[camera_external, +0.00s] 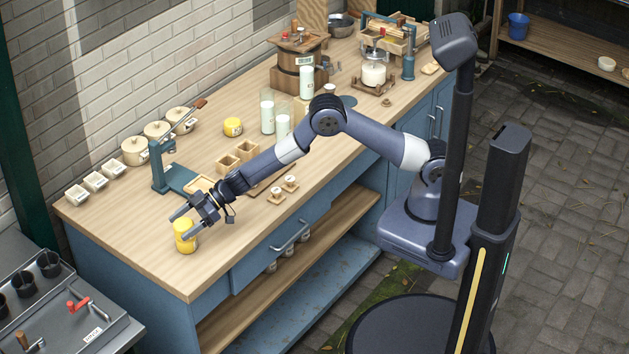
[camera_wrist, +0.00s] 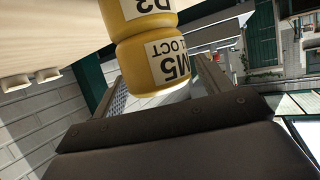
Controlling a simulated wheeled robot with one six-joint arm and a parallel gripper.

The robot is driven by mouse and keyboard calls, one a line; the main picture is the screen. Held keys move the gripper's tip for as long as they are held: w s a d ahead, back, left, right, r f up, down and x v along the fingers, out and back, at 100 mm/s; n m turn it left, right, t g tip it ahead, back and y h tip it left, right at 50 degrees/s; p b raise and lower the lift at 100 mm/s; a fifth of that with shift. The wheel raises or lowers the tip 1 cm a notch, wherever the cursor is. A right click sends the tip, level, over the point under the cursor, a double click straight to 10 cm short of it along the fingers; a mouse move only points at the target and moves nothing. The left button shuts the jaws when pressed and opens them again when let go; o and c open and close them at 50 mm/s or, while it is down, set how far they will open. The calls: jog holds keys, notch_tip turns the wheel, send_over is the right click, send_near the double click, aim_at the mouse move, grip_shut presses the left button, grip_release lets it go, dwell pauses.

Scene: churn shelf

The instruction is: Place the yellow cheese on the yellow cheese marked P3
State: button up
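A yellow cheese with a white label reading M5 OCT (camera_wrist: 170,65) is between the fingers of my gripper (camera_wrist: 158,62) in the wrist view, which is upside down. It appears to rest upright on a second yellow cheese whose partly cut-off label seems to read P3 (camera_wrist: 148,10). In the outside view my gripper (camera_external: 184,220) is around the upper cheese (camera_external: 181,226), and the lower cheese (camera_external: 187,243) stands on the bench near its front left corner. The fingers are very close to the upper cheese; I cannot tell whether they press on it.
Another yellow cheese (camera_external: 233,127) stands farther back on the wooden bench (camera_external: 150,255). The bench left of the stack is clear.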

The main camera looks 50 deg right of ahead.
aim_at(183, 223)
jog(key=shift+o, duration=0.5)
jog(key=shift+r, duration=0.15)
jog(key=b+v, duration=0.2)
jog(key=v, duration=1)
jog(key=shift+r, duration=0.15)
jog(key=shift+w, duration=0.1)
jog(key=x, duration=0.4)
jog(key=p+x, duration=0.1)
jog(key=x, duration=0.3)
jog(key=p+x, duration=0.1)
jog(key=x, duration=0.3)
jog(key=shift+a+f, duration=0.1)
jog(key=shift+f, duration=0.25)
notch_tip(183, 223, up, 2)
jog(key=shift+r, duration=0.55)
